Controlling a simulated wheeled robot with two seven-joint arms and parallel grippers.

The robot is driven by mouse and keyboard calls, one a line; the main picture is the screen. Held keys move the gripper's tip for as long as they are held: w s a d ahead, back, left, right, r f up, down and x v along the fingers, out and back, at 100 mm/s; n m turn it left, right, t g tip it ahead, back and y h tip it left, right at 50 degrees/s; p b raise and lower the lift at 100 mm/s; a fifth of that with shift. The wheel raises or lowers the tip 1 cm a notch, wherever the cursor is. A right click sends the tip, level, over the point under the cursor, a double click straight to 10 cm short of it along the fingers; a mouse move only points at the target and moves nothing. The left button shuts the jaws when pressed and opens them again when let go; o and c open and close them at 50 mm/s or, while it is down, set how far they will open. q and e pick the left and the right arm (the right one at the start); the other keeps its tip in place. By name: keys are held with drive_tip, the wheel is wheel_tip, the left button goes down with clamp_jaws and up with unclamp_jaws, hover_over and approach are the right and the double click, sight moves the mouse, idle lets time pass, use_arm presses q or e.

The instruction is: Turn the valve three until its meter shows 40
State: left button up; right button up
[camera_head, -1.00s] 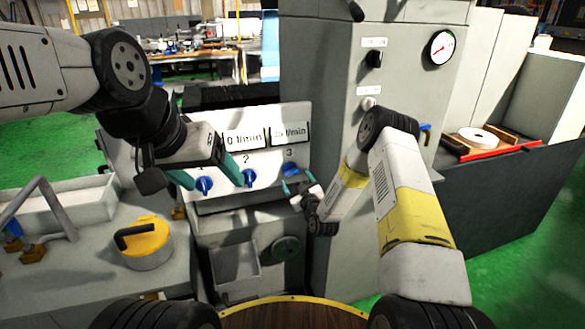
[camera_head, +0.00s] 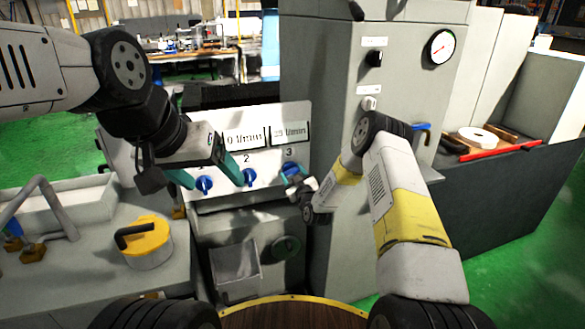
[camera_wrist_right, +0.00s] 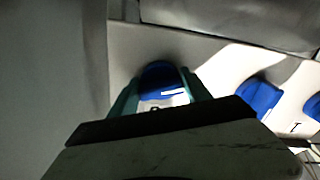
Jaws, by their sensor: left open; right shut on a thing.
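Valve three (camera_head: 291,168) is a blue knob at the right end of the white panel, under the number 3. My right gripper (camera_head: 293,182) is shut on it; the right wrist view shows the blue knob (camera_wrist_right: 158,80) between the teal fingers. The right-hand meter (camera_head: 289,133) above it shows a number ending in l/min; it looks like 25, but the first digit is hard to read. My left gripper (camera_head: 209,176) is open and empty in front of the panel, its teal fingers apart near valve one (camera_head: 204,184) and valve two (camera_head: 249,177).
The left-hand meter (camera_head: 244,137) reads 0 l/min, its left part hidden by my left gripper. A grey cabinet (camera_head: 335,70) with a round gauge (camera_head: 441,47) stands close to the right of the panel. A yellow-topped container (camera_head: 146,240) sits at the lower left.

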drive_tip(key=shift+n, duration=1)
drive_tip(key=o, duration=1.3)
drive_tip(key=v, duration=0.8)
drive_tip(key=shift+w+r, duration=0.1)
